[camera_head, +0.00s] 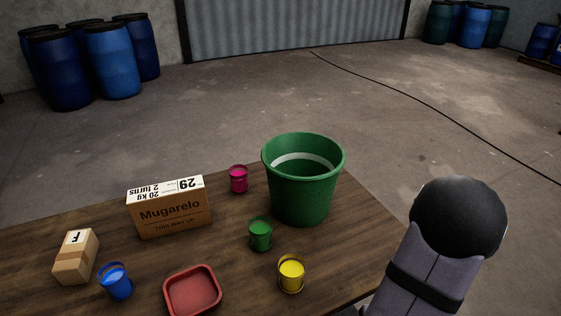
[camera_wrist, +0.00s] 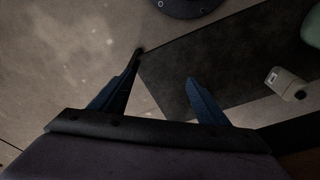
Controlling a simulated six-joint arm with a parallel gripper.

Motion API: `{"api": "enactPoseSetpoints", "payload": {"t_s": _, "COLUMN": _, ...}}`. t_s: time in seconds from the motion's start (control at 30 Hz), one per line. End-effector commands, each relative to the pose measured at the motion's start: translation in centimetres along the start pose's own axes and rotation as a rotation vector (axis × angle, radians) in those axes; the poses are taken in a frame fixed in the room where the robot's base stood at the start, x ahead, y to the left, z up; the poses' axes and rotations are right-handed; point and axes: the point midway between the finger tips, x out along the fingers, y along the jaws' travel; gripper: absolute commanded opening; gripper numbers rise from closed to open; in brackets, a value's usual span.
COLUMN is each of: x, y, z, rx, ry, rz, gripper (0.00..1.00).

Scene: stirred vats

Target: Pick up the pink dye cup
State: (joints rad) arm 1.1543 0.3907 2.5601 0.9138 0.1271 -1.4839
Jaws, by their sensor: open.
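The pink dye cup (camera_head: 239,180) stands upright on the wooden table near its far edge, between the Mugarelo box and the green bucket. It is small and the bucket is close on its right. My gripper (camera_wrist: 165,68) shows only in the wrist view, with its two dark blue fingers spread apart and nothing between them. It hangs over the floor and a dark mat, away from the cup. The cup is not in the wrist view.
On the table (camera_head: 235,293) stand a green bucket (camera_head: 303,200), Mugarelo box (camera_head: 170,214), small box (camera_head: 75,258), red tray (camera_head: 218,290), and green (camera_head: 260,236), yellow (camera_head: 291,275) and blue (camera_head: 116,283) cups. My arm is at right. Blue barrels (camera_head: 110,60) stand behind.

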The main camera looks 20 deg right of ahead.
Motion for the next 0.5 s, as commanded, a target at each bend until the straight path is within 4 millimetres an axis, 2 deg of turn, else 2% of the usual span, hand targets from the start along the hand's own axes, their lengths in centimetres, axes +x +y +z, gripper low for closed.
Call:
{"api": "enactPoseSetpoints", "payload": {"t_s": 0.03, "x": -2.9, "y": -0.8, "z": 0.1, "rx": -0.009, "ry": -0.015, "rz": -0.036, "gripper": 0.69}}
{"api": "enactPoseSetpoints", "payload": {"t_s": 0.3, "x": -10.6, "y": -5.4, "z": 1.3, "rx": -0.08, "ry": -0.09, "rz": -0.22, "gripper": 0.69}}
{"api": "enactPoseSetpoints", "payload": {"t_s": 0.5, "x": -16.7, "y": -8.8, "z": 1.1, "rx": -0.155, "ry": -0.147, "rz": -0.298, "gripper": 0.69}}
